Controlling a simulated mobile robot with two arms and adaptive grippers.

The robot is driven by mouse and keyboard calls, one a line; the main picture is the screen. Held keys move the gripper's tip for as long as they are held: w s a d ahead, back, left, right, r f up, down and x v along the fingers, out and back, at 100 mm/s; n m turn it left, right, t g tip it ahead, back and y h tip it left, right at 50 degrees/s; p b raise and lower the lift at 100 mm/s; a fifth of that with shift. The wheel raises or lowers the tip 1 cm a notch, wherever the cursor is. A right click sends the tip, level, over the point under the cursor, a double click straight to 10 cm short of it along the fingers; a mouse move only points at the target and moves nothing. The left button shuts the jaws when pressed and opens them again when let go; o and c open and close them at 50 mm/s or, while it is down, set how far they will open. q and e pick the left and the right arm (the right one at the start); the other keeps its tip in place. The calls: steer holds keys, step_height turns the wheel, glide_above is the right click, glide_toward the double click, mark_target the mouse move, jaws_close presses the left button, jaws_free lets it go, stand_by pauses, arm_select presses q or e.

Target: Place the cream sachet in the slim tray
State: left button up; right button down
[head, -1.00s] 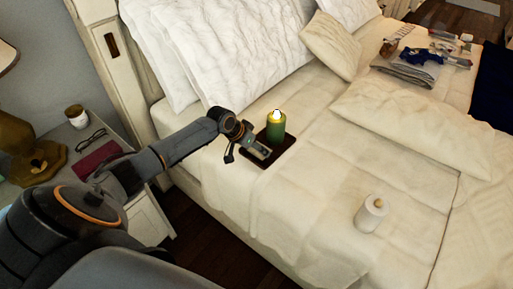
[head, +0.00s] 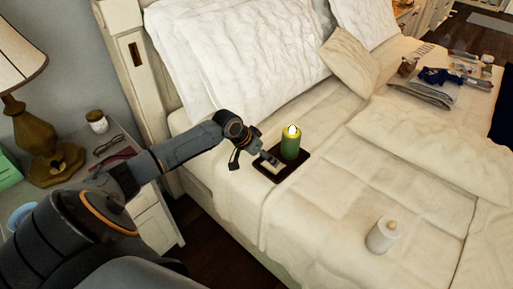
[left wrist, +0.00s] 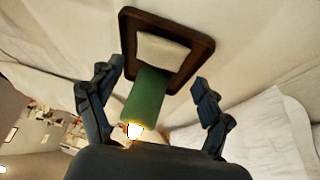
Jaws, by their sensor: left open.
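The dark brown slim tray (head: 299,162) lies on the bed near its left edge. It also shows in the left wrist view (left wrist: 127,38). A flat cream piece, which looks like the cream sachet (left wrist: 163,51), lies within the tray's rim. It is partly hidden by my gripper in the head view. A lit green candle (head: 290,146) stands at the tray and overlaps the sachet in the left wrist view (left wrist: 146,97). My left gripper (head: 264,158) is open at the tray's left side, with its fingers apart in the wrist view. My right gripper is not in view.
A white candle or roll (head: 384,236) stands on the bed at the front right. Large white pillows (head: 235,60) lie behind the tray. Folded clothes (head: 420,92) and small items lie farther back. A nightstand (head: 150,205) with a lamp (head: 45,130) is at the left.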

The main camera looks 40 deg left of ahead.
arm_select(q)
steer(key=v, duration=0.7)
stand_by(0.3)
